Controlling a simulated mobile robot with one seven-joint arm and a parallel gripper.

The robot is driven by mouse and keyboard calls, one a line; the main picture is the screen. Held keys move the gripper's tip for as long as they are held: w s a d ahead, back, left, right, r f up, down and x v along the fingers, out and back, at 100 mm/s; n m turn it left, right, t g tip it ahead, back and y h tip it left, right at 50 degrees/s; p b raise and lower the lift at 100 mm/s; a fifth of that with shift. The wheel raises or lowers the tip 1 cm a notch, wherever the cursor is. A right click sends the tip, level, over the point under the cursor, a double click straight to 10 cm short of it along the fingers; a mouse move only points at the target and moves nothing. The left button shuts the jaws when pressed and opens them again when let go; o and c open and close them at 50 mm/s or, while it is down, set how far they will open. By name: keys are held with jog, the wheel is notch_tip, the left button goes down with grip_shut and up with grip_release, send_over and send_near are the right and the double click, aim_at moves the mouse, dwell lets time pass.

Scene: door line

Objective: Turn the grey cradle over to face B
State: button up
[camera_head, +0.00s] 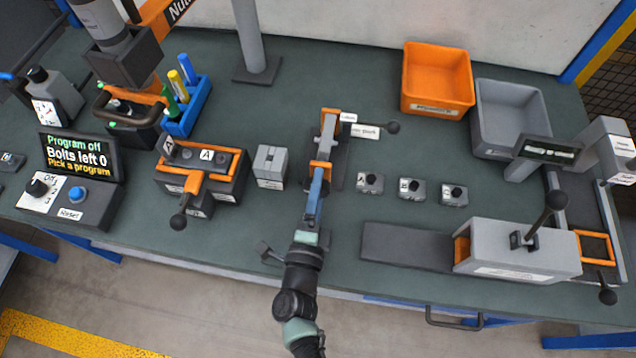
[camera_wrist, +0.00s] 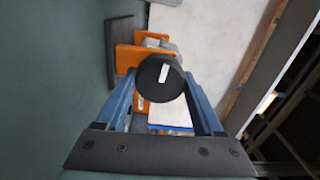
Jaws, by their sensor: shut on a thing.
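The grey cradle (camera_head: 327,140) sits between two orange brackets (camera_head: 322,169) on a dark stand mid-table. Which face is up is not readable. In the wrist view, part of the cradle (camera_wrist: 160,45) shows behind a round black knob (camera_wrist: 162,79) with a white mark. My gripper (camera_head: 316,182) reaches the near end of the cradle from the front. Its blue fingers (camera_wrist: 162,92) lie on either side of the knob and are shut on it. The knob is hidden in the head view.
A small grey block (camera_head: 270,166) and an orange-clamped fixture (camera_head: 202,172) stand left. Several small grey knobbed blocks (camera_head: 411,189) stand right. Orange (camera_head: 437,104) and grey bins are behind.

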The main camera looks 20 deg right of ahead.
jog(key=n+p, duration=0.1)
jog(key=n, duration=0.3)
jog(key=shift+r+n+p, duration=0.1)
jog(key=shift+n+p, duration=0.3)
dwell(0.4)
jog(key=o, duration=1.4)
jog(key=shift+s, duration=0.1)
jog(key=b+v, duration=0.1)
jog(key=v, duration=1.2)
